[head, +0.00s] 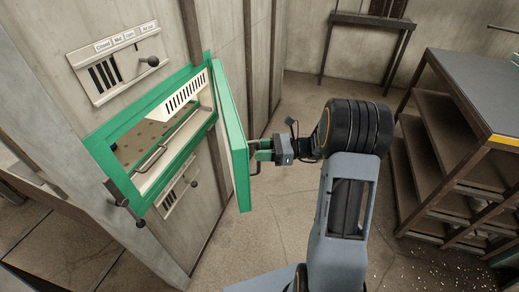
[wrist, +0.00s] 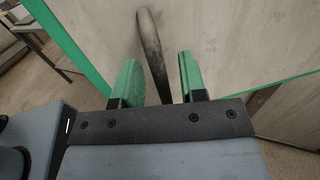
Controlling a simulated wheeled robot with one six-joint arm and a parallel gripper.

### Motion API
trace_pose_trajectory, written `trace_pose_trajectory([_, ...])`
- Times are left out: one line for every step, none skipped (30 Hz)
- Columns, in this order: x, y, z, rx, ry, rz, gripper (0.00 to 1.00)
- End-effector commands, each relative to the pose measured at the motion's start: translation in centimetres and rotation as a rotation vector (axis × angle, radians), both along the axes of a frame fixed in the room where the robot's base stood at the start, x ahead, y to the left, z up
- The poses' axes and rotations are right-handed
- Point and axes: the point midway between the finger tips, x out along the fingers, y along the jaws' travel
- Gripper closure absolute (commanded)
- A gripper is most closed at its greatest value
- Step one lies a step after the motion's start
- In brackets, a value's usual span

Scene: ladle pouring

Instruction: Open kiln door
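The kiln door (head: 232,135) is a green-edged panel and stands swung well open, out from the green frame (head: 103,150) of the kiln opening. A dark curved handle (wrist: 152,45) is on the door's pale outer face; it shows in part in the head view (head: 254,170). My gripper (head: 257,150) is at the handle on the door's outer side. In the wrist view its two green fingers (wrist: 158,82) are apart, with the handle between them and a visible gap on each side. Whether a finger touches the handle is unclear.
The kiln wall bears a slider panel with a knob (head: 113,63) above the opening, and a second panel (head: 177,192) below. A shelf rack (head: 455,125) stands at right. A small table (head: 372,20) is at the back. Floor between door and rack is clear except for my arm.

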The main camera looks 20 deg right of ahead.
Motion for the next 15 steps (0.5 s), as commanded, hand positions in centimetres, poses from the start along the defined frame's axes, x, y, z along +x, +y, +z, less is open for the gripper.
trace_pose_trajectory([0.05,0.32,0.03,0.0,0.0,0.001,0.61])
trace_pose_trajectory([0.07,0.45,0.02,0.0,0.0,0.002,0.61])
trace_pose_trajectory([0.11,0.59,0.02,0.0,0.0,0.002,0.61])
trace_pose_trajectory([0.12,0.67,0.01,0.0,0.0,0.002,0.61])
trace_pose_trajectory([0.13,0.73,0.01,0.0,0.0,0.002,0.61])
trace_pose_trajectory([0.14,0.78,0.01,0.0,0.0,0.002,0.61])
trace_pose_trajectory([0.15,0.8,0.01,0.0,0.0,0.001,0.61])
trace_pose_trajectory([0.16,0.81,0.0,0.0,0.0,0.001,0.61])
trace_pose_trajectory([0.16,0.81,0.0,0.0,0.0,0.001,0.61])
trace_pose_trajectory([0.16,0.8,0.0,0.0,0.0,0.001,0.61])
trace_pose_trajectory([0.15,0.79,0.0,0.0,0.0,0.001,0.61])
trace_pose_trajectory([0.15,0.78,0.0,0.0,0.0,0.001,0.61])
trace_pose_trajectory([0.15,0.78,0.0,0.0,0.0,0.001,0.61])
trace_pose_trajectory([0.15,0.77,0.0,0.0,0.0,0.001,0.63])
trace_pose_trajectory([0.15,0.77,0.0,0.0,0.0,0.001,0.67])
